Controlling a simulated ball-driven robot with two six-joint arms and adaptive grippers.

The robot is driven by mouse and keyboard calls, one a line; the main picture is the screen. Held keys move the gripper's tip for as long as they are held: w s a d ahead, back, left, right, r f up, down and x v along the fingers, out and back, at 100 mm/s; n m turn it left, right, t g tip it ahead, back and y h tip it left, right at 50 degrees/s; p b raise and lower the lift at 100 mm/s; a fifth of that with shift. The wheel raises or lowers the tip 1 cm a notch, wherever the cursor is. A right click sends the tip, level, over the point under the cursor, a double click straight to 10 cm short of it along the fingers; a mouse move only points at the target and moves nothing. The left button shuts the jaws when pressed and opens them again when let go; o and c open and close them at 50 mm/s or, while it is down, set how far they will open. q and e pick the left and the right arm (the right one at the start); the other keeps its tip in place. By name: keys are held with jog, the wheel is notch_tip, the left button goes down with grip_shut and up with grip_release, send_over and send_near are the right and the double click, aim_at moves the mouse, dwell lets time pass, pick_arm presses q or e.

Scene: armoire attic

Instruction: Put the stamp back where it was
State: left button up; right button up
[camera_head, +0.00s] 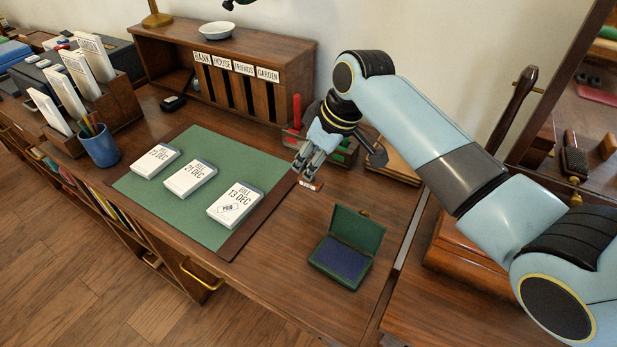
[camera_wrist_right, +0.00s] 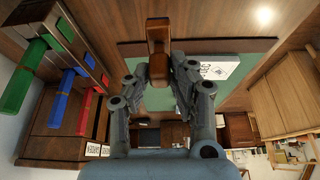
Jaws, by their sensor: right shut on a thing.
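My right gripper (camera_head: 306,166) is shut on the wooden stamp (camera_head: 311,184), which hangs low by the desk just right of the green mat. In the right wrist view, the brown stamp (camera_wrist_right: 158,40) sits between the fingertips (camera_wrist_right: 168,66). I cannot tell whether it touches the desk. A rack (camera_head: 346,152) with red and green pieces stands behind the gripper, partly hidden by it. The right wrist view shows green, blue and red handles (camera_wrist_right: 52,72) there. An open ink pad (camera_head: 341,263) lies in front. My left gripper is not in view.
Three bill stacks lie on the green mat (camera_head: 215,148); the nearest, 13 Dec (camera_head: 235,205), bears a PAID mark. A labelled sorter (camera_head: 236,70) stands behind, a pencil cup (camera_head: 99,146) at left. Desk around the ink pad is clear.

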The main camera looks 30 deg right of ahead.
jog(key=shift+w+a+f, duration=0.15)
jog(key=shift+w+f, duration=0.1)
jog(key=shift+w, duration=0.05)
jog(key=shift+f, duration=2)
jog(key=shift+f, duration=0.1)
jog(key=o, duration=0.9)
jog(key=shift+r, duration=0.4)
jog(key=p+v, duration=0.1)
jog(key=v, duration=1)
jog(key=shift+s+r, duration=0.15)
jog(key=shift+r, duration=0.1)
